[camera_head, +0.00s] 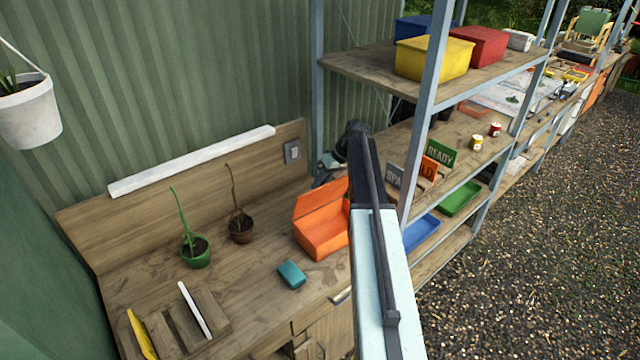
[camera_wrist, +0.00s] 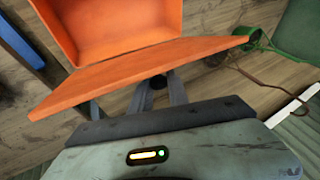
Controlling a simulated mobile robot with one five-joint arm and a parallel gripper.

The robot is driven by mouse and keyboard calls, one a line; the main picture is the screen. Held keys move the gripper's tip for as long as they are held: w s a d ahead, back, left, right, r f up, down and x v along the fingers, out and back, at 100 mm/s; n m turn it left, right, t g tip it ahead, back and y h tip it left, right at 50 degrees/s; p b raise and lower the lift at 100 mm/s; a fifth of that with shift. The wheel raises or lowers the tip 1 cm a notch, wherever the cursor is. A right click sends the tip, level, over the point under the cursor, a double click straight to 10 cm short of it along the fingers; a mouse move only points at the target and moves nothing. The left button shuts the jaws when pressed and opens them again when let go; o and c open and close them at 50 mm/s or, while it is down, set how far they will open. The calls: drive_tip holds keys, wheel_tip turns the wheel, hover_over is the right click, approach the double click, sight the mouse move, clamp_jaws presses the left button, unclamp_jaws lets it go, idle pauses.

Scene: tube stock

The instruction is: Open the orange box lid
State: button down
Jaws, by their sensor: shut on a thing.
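The orange box (camera_head: 322,237) stands on the wooden bench, beside my arm. Its lid (camera_head: 319,198) is raised and tilted up along the back. In the wrist view the lid (camera_wrist: 150,72) crosses the picture as a flat orange panel, with the open inside of the box (camera_wrist: 115,28) beyond it. My gripper (camera_wrist: 160,88) is at the lid's near edge, shut on the lid; the fingertips are partly hidden by it. In the head view my arm covers the right side of the box and part of the gripper.
A teal block (camera_head: 291,274) lies in front of the box. The metal shelf post (camera_head: 425,110) is close right of my arm. A switch box (camera_head: 292,151) is on the backboard.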

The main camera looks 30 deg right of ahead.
idle(0.8)
drive_tip(key=c, duration=1.3)
unclamp_jaws()
drive_tip(key=shift+w+f, duration=0.1)
drive_tip(key=p+v, duration=0.7)
drive_tip(key=v, duration=0.1)
drive_tip(key=shift+d, duration=0.1)
